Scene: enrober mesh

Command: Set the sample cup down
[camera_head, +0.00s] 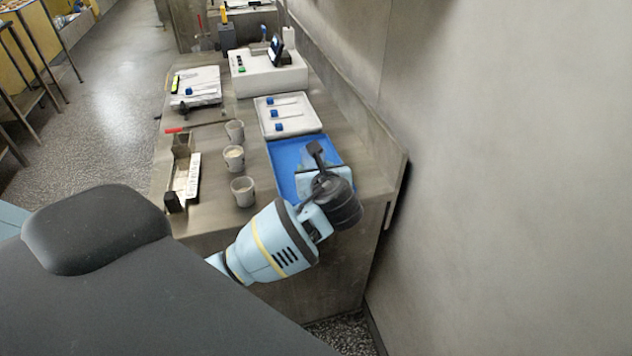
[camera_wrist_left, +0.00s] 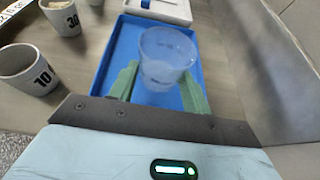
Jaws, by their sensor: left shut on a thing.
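The clear sample cup (camera_wrist_left: 168,48) is between the green fingers of my left gripper (camera_wrist_left: 160,88), which is shut on it. In the wrist view the cup is over the blue tray (camera_wrist_left: 103,75). I cannot tell whether its base touches the tray. In the head view my left gripper (camera_head: 316,168) is above the blue tray (camera_head: 284,154) at the near right end of the bench, and the wrist and hand mostly hide the cup. My right gripper is not in view.
Grey numbered cups stand left of the tray, the nearest (camera_head: 242,192) marked 10 in the wrist view (camera_wrist_left: 30,72). A white tray (camera_head: 310,124) with blue-ended tools lies behind. A white device (camera_head: 262,80) stands farther back. A wall (camera_head: 510,180) rises at right.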

